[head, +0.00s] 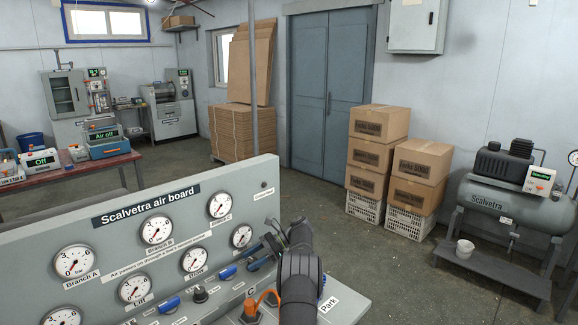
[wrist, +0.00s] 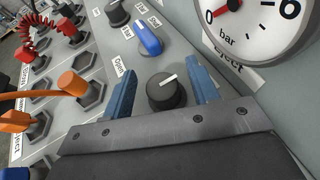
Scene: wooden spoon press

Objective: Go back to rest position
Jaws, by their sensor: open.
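In the wrist view my gripper (wrist: 163,82) is open, with its two blue fingers on either side of a black knob (wrist: 166,92) that has a white pointer line. Gaps show between the fingers and the knob, and nothing is held. In the head view my gripper (head: 268,246) is at the right part of the grey Scalvetra air board (head: 88,195), below the gauge (head: 241,236) at the right. My dark arm hides part of the board there. A "Park" label (head: 328,305) lies at the board's right front corner.
In the wrist view a blue knob (wrist: 148,38), a pressure gauge (wrist: 250,25) and an orange plug with its hose (wrist: 73,82) are close by. Stacked boxes (head: 378,130) and a compressor (head: 510,205) stand apart at right. Clear floor lies behind the board.

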